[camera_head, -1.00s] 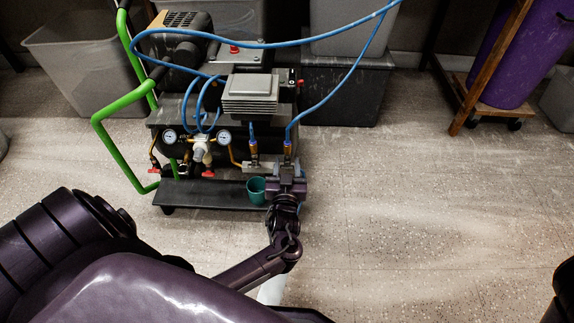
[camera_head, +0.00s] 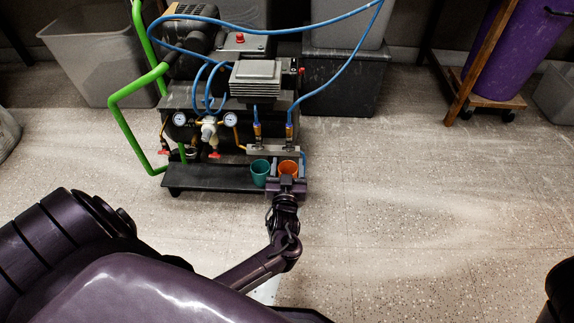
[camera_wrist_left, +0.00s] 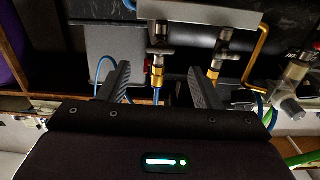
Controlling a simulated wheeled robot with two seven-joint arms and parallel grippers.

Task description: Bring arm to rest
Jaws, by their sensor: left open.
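My left gripper (camera_head: 287,182) is open near the front right corner of the compressor cart's low shelf. An orange cup (camera_head: 288,167) shows just beyond it in the head view, with a teal cup (camera_head: 260,172) to its left on the shelf (camera_head: 210,178). In the left wrist view the two spread fingers of the left gripper (camera_wrist_left: 160,80) have no cup between them. Brass and blue hose fittings (camera_wrist_left: 157,75) show beyond them. My right gripper is out of view.
The compressor (camera_head: 255,80) has a green handle (camera_head: 125,120) and blue hoses (camera_head: 345,80). Bins stand behind it, a grey one (camera_head: 95,60) at left. A purple barrel (camera_head: 508,50) stands at the upper right. The floor (camera_head: 420,210) to the right is clear.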

